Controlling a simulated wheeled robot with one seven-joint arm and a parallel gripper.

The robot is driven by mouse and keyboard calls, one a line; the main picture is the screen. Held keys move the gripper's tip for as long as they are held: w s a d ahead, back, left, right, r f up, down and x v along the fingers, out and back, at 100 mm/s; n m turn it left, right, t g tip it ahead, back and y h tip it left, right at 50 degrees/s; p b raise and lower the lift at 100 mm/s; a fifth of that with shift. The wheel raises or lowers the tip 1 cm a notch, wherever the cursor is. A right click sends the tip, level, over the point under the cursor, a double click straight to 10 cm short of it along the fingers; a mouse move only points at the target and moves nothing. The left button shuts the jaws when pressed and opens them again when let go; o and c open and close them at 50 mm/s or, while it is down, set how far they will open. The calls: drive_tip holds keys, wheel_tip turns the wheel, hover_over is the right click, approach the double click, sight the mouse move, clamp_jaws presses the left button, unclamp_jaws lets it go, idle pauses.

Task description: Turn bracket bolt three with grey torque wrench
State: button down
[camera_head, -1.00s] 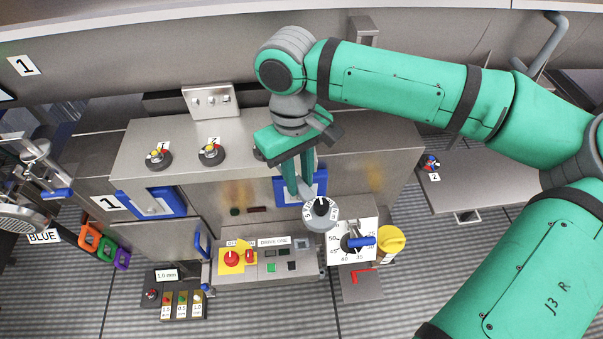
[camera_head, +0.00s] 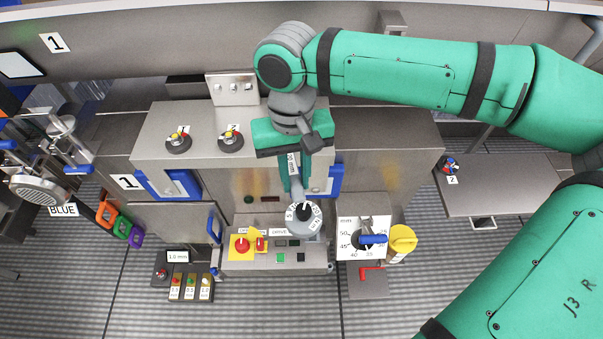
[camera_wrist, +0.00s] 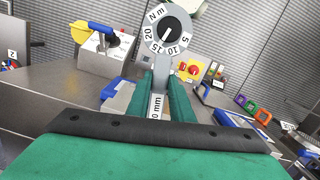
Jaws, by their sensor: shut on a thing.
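My gripper (camera_head: 295,168) is shut on the handle of the grey torque wrench (camera_head: 304,228). The wrench's round head has a white dial marked N m with a black pointer, and it is near the camera in the wrist view (camera_wrist: 163,68). In the head view it hangs over the front of the steel cabinet. Bolt one (camera_head: 178,142) and bolt two (camera_head: 230,139), dark round knobs with coloured tops and number tags, stand on the cabinet's top. No third bolt shows there; my gripper and wrist cover the top to the right of bolt two.
The steel cabinet (camera_head: 200,115) has blue-framed panels and an open door (camera_head: 190,226). In front are a control panel with a red stop button (camera_head: 242,245), a millimetre scale with a blue handle (camera_head: 373,239) and a yellow cup (camera_head: 402,240). A side table (camera_head: 500,190) stands right.

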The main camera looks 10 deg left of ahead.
drive_tip(key=s+a+m, duration=0.1)
drive_tip(key=a+m, duration=0.4)
drive_tip(key=a, duration=0.1)
drive_tip(key=shift+s+a, duration=0.15)
drive_tip(key=shift+s, duration=0.1)
idle(0.9)
wheel_tip(320, 180, up, 6)
idle(1.3)
idle(0.9)
